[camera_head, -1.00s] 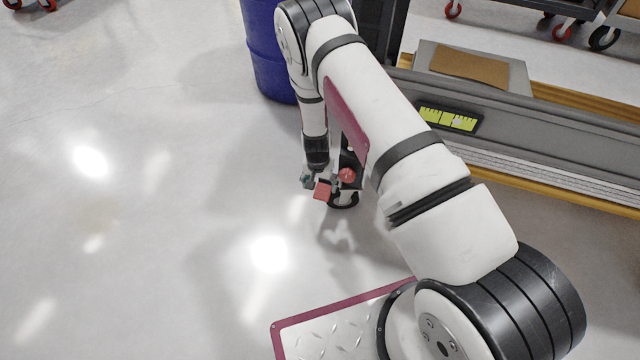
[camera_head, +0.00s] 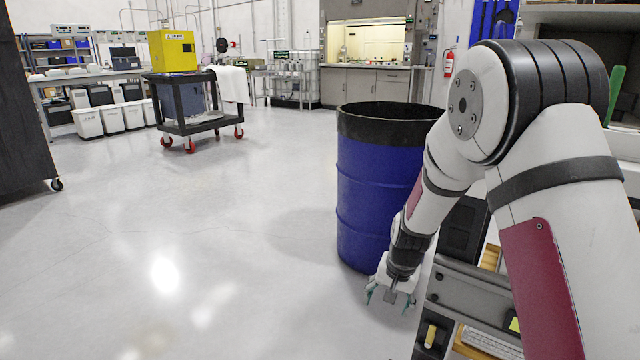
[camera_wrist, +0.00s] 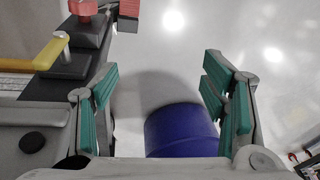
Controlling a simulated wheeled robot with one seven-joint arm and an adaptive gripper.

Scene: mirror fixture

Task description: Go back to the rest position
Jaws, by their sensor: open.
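My gripper (camera_head: 390,296) hangs at the end of my arm on the right of the head view, pointing down in front of the blue drum. In the wrist view my gripper (camera_wrist: 158,100) shows its two teal-padded fingers spread wide apart. Nothing is between the fingers but a view of the floor and part of the drum below. No object is held.
A blue drum (camera_head: 365,200) with a black rim stands just behind my gripper; it also shows in the wrist view (camera_wrist: 180,130). A grey fixture (camera_head: 470,295) lies to the right. A black cart (camera_head: 190,125) carries a yellow box (camera_head: 172,50). Open floor (camera_head: 200,230) fills the left and middle.

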